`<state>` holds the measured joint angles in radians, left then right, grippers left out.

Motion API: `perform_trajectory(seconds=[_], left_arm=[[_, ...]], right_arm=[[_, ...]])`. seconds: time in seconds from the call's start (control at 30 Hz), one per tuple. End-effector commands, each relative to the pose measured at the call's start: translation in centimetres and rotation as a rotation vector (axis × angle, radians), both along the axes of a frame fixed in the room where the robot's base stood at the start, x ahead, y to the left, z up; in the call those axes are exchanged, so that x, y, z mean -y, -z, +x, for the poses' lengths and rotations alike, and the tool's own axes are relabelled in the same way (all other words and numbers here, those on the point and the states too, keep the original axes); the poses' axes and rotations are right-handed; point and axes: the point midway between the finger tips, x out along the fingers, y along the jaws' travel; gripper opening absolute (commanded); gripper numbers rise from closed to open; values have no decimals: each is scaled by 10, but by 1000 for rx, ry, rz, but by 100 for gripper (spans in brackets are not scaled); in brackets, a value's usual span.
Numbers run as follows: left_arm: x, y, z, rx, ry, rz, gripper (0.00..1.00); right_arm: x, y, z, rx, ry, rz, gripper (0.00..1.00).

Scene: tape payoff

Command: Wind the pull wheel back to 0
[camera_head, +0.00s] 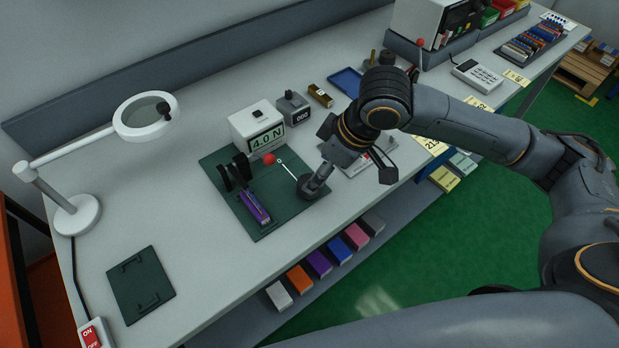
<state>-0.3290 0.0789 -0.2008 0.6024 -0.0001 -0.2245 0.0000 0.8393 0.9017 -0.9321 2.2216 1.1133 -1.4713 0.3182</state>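A dark green plate (262,231) on the bench carries the tape payoff rig. A dark round wheel (308,190), likely the pull wheel, sits at its right edge. A thin white strip (288,169) runs toward it from near a red ball (268,158). A white box (244,120) behind reads 4.0 N. My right gripper (322,177) reaches down at the wheel from above; its fingers partly hide the wheel, and I cannot tell whether they touch or grip it. The wheel's marking is not readable. My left gripper is out of view.
A purple piece (254,207) and black discs (236,172) stand on the plate. A small grey counter (293,108) is behind. A lamp (146,117) and an empty green plate (141,285) are at left. Coloured boxes (319,264) line the lower shelf.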

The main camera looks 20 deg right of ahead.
Motion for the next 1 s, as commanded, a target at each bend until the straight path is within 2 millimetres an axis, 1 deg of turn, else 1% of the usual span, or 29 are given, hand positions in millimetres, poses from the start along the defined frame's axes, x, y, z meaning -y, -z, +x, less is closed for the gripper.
perform_trajectory(seconds=[0.03, 0.1, 0.2, 0.3, 0.43, 0.73, 0.77, 0.8, 0.97, 1.0], left_arm=[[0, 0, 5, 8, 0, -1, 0], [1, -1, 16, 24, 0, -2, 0], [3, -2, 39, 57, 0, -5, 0], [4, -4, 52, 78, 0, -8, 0], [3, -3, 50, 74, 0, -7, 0], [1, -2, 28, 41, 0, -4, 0], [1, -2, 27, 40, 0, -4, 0], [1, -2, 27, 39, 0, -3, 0], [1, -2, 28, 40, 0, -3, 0], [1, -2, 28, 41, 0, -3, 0]], right_arm=[[-4, 11, 2, -4, -2, 1, 70], [-8, 23, 6, -3, -2, 0, 70], [-12, 38, 10, -2, -3, 1, 70], [-15, 49, 14, 0, -1, 0, 70], [-17, 57, 16, 0, -1, 0, 70], [-18, 59, 16, 1, -2, 0, 70], [-18, 59, 16, 1, -2, 0, 66], [-18, 59, 16, 1, -2, 0, 58], [-18, 58, 16, 1, -2, 0, 25], [-18, 59, 16, 1, -2, 0, 17]])
